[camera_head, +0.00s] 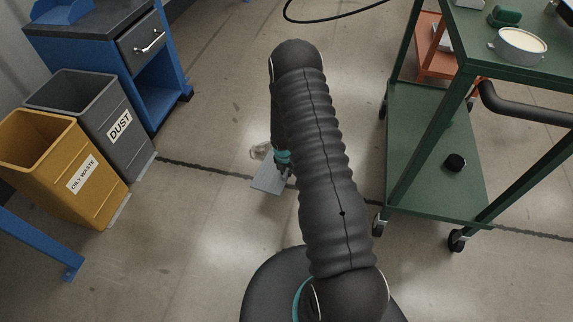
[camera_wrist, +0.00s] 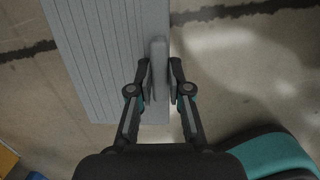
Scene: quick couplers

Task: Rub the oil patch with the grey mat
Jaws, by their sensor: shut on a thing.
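The grey mat (camera_wrist: 105,50) is a flat, ribbed sheet with a raised light-grey grip strip along its right side in the wrist view. My gripper (camera_wrist: 159,84) is shut on that strip, one finger on each side. In the head view the mat (camera_head: 269,181) shows low over the floor, left of my arm, and my gripper (camera_head: 284,165) is partly hidden by the arm. I cannot tell whether the mat touches the floor. I cannot make out a distinct oil patch; the mat and arm hide part of the floor.
A yellow oily waste bin (camera_head: 60,160) and a grey dust bin (camera_head: 95,115) stand at left, near a blue cabinet (camera_head: 165,75). A green cart (camera_head: 425,190) on casters stands at right. A dark line (camera_head: 205,168) crosses the floor.

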